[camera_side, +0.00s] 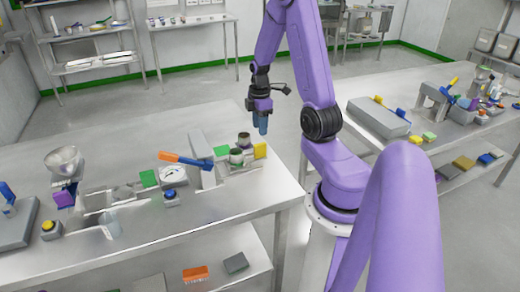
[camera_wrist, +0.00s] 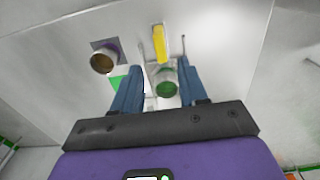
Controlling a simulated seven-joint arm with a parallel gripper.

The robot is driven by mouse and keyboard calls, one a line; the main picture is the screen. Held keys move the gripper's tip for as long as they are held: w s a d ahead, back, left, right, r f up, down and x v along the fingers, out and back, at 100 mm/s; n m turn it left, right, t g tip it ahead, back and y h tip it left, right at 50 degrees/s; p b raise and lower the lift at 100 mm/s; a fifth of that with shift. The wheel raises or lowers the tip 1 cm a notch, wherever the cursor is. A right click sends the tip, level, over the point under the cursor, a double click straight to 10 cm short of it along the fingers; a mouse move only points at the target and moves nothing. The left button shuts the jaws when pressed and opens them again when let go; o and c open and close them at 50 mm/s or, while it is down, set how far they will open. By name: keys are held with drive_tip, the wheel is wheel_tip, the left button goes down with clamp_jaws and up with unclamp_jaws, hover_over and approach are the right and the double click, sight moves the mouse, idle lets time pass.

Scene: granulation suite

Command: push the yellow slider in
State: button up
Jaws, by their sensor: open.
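The yellow slider (camera_side: 260,150) shows as a small yellow block at the right end of the near bench's row of fixtures. In the wrist view it is a yellow bar (camera_wrist: 159,44) on a light plate, beyond the fingertips and roughly centred between them. My gripper (camera_side: 263,128) hangs above the bench's right end, pointing down, with blue fingers. It looks higher than the slider and apart from it. In the wrist view my gripper (camera_wrist: 161,66) has its fingers spread, with nothing held between them.
A metal cup with green inside (camera_wrist: 166,82) lies between the fingers in the wrist view, below them. A darker cup (camera_wrist: 103,60) stands to the left. On the bench (camera_side: 240,201) are a blue-and-orange lever (camera_side: 185,160), a dial (camera_side: 172,175) and green blocks. The bench's front right is clear.

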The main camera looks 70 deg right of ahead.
sight(259, 144)
wheel_tip(259, 144, down, 10)
drive_tip(key=shift+f, duration=0.2)
idle(0.3)
clamp_jaws()
drive_tip(key=shift+w, duration=0.1)
